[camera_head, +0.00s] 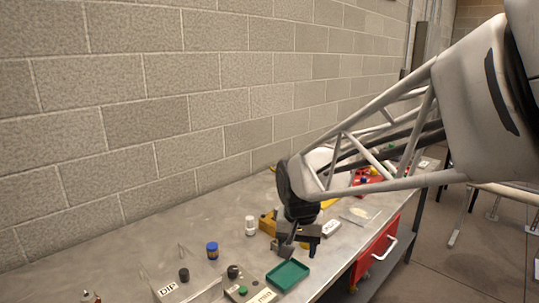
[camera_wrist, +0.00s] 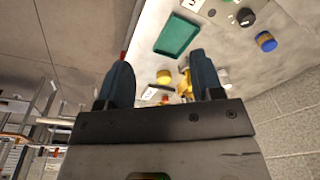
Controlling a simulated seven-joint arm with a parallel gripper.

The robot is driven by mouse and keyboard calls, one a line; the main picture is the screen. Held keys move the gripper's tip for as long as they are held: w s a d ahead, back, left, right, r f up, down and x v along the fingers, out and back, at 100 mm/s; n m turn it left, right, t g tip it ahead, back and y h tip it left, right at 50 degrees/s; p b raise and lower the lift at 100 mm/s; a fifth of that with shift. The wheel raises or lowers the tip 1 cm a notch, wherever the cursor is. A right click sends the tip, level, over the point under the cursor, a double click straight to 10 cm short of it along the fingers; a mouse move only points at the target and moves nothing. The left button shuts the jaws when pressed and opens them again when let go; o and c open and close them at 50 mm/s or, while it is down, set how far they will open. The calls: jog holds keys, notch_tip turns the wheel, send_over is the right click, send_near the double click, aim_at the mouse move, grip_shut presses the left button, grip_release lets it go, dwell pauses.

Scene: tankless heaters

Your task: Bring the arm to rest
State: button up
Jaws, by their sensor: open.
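My gripper (camera_head: 287,246) hangs at the end of my arm over the metal workbench (camera_head: 120,262) in the head view. In the wrist view my gripper (camera_wrist: 160,85) shows two dark fingers spread apart with nothing between them. Beyond the fingers lie the bench top, a yellow round thing (camera_wrist: 164,77) and a green tray (camera_wrist: 178,36). In the head view the green tray (camera_head: 288,274) lies just below and right of the fingers. The gap between the fingers is hard to see there.
A blue jar (camera_head: 212,250), a white bottle (camera_head: 250,226) and a box marked DIP (camera_head: 190,288) stand left of my gripper. A yellow block (camera_head: 268,223) is close behind it. A block wall (camera_head: 150,110) runs along the back. A red drawer (camera_head: 377,252) is under the bench.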

jog(key=s+d, duration=0.6)
jog(key=s, duration=0.4)
jog(key=s+d+r+n+t, duration=0.1)
jog(key=s+d, duration=0.5)
jog(key=s, duration=0.4)
jog(key=shift+s+d+r+n, duration=0.15)
jog(key=shift+r+n, duration=0.15)
